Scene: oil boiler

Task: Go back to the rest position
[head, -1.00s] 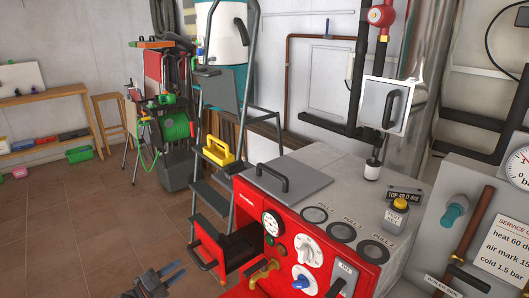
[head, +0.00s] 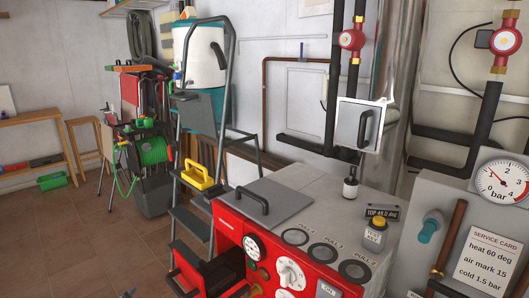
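Only a small dark and blue tip of my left gripper (head: 127,294) shows at the bottom edge, over the tiled floor. The rest of it is cut off, so I cannot see how its fingers stand. It appears well left of the red boiler (head: 228,238) and touches nothing that I can see. My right gripper is out of view. The boiler has a grey top with a handled lid (head: 262,203), a gauge (head: 252,247) and a white dial (head: 290,274) on its front.
A grey stepladder (head: 181,150) with a yellow toolbox (head: 201,176) stands left of the boiler. A yellow-capped bottle (head: 375,234) is on the boiler top. A grey panel (head: 452,205) with a pressure gauge (head: 502,185) is at right. Floor at lower left (head: 60,240) is clear.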

